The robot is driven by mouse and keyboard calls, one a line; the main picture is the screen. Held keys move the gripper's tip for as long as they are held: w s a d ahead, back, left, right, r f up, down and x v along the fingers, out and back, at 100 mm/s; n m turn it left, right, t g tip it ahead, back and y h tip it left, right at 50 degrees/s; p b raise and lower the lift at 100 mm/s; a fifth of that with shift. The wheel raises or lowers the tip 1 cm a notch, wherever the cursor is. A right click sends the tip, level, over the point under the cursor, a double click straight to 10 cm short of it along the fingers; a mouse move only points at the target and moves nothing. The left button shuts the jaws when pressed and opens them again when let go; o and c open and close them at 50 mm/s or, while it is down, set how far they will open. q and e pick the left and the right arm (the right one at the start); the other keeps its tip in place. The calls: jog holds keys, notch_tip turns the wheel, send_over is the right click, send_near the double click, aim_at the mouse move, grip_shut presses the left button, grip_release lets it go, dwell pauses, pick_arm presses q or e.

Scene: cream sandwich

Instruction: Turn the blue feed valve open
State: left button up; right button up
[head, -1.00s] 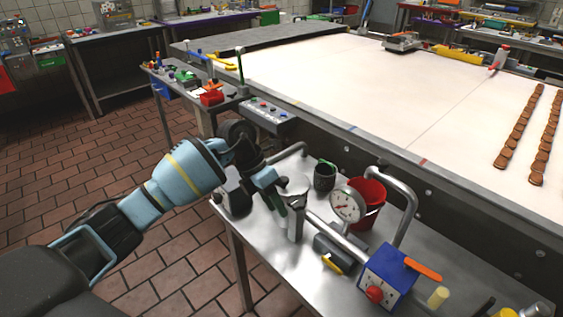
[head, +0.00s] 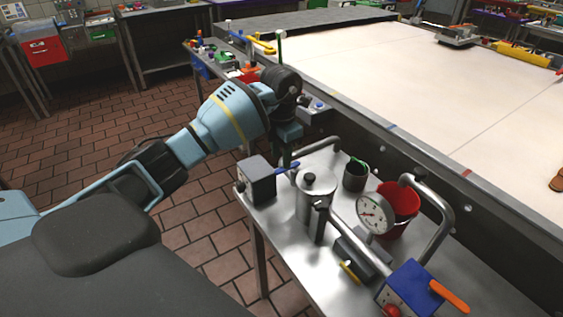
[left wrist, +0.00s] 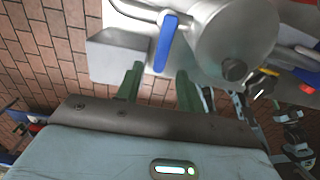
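In the left wrist view the blue lever (left wrist: 165,45) points down the picture, between the grey box (left wrist: 118,52) and the steel pot (left wrist: 235,40). My left gripper (head: 286,154) is above and behind the lever in the head view. In the left wrist view its green fingers (left wrist: 159,74) are spread, empty, with the lever's end just ahead of the gap. I cannot tell whether they touch it. My right gripper is not in view.
The steel pot (head: 312,195) stands close right of the lever. A pressure gauge (head: 374,214), a red bucket (head: 400,205), a dark cup (head: 355,176) and a blue box with an orange lever (head: 450,296) stand farther right. The big pale table (head: 400,90) lies behind.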

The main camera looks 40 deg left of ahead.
aim_at(281, 169)
pick_arm(q)
jog(key=shift+f, duration=1.55)
grip_shut()
